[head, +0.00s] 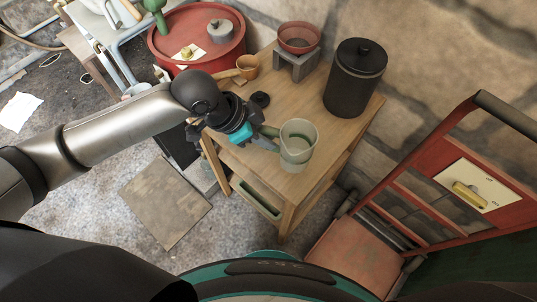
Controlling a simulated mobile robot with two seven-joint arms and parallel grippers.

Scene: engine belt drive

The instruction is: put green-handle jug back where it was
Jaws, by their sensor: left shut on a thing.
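The jug (298,146) is a clear, pale green-tinted vessel near the front right of the wooden table (330,124). It looks upright. I cannot tell whether its base touches the tabletop. My left gripper (267,139) reaches in from the left and is shut on the jug's green handle at its left side. The fingers hide most of the handle. My right gripper is not in view.
A black lidded canister (355,80) stands at the table's back right. A reddish bowl (298,38) sits on a grey block at the back. A red drum (170,45) stands behind.

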